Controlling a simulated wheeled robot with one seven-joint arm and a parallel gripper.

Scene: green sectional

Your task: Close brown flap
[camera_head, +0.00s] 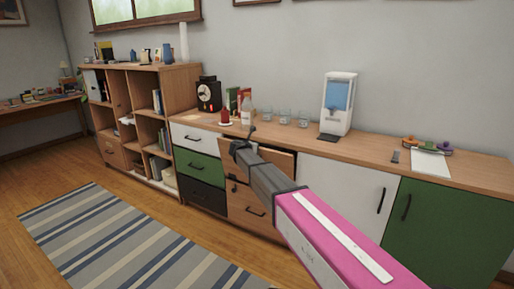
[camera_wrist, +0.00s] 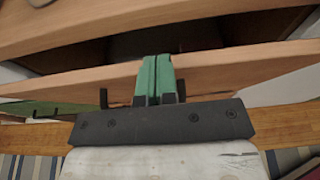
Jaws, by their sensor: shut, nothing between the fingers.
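The brown flap (camera_head: 283,163) is at the top of the wooden column in the long cabinet and stands partly open. In the wrist view, its wooden board (camera_wrist: 235,70) runs across the picture, with a dark gap behind it under the cabinet top. My gripper (camera_head: 240,148) is at the flap in the head view, and my arm covers part of the front. In the wrist view, the green fingers of my gripper (camera_wrist: 158,66) are shut together, empty, and overlap the board's upper edge. I cannot tell whether they touch it.
White (camera_head: 196,138), green (camera_head: 198,166) and black (camera_head: 202,195) drawers are to the left. A brown drawer (camera_head: 248,208) lies below. A white door (camera_head: 345,190) and a green door (camera_head: 445,225) are to the right. A bottle (camera_head: 247,112) and glasses stand on top.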

